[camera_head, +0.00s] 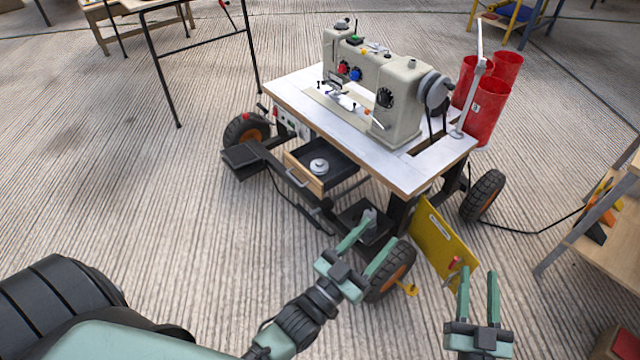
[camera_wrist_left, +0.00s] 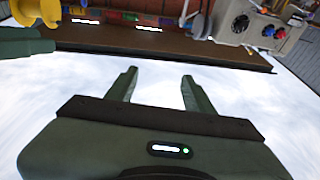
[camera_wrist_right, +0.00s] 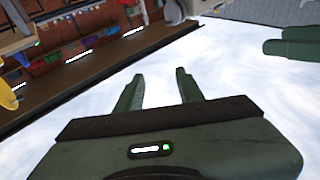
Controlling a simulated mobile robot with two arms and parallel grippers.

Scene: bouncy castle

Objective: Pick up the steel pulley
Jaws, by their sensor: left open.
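A small round silver-grey part (camera_head: 319,166), which looks like the steel pulley, lies in the open drawer (camera_head: 341,157) under the sewing-machine table in the head view. My left gripper (camera_head: 381,232) is open and empty, below and right of the drawer in the picture. Its tip overlaps a grey piece (camera_head: 368,216) at a lower black tray; I cannot tell whether they touch. My right gripper (camera_head: 478,272) is open and empty, farther right, beside the yellow panel. The left wrist view shows open fingers (camera_wrist_left: 160,85); the right wrist view does too (camera_wrist_right: 158,88). I cannot make out the pulley in either wrist view.
The wheeled table (camera_head: 405,182) carries a sewing machine (camera_head: 398,95). Red bins (camera_head: 490,107) stand behind it. A yellow panel (camera_head: 440,245) leans near a black wheel (camera_head: 393,272). A wooden shelf (camera_head: 610,235) is at the right. Open floor (camera_head: 150,215) lies left.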

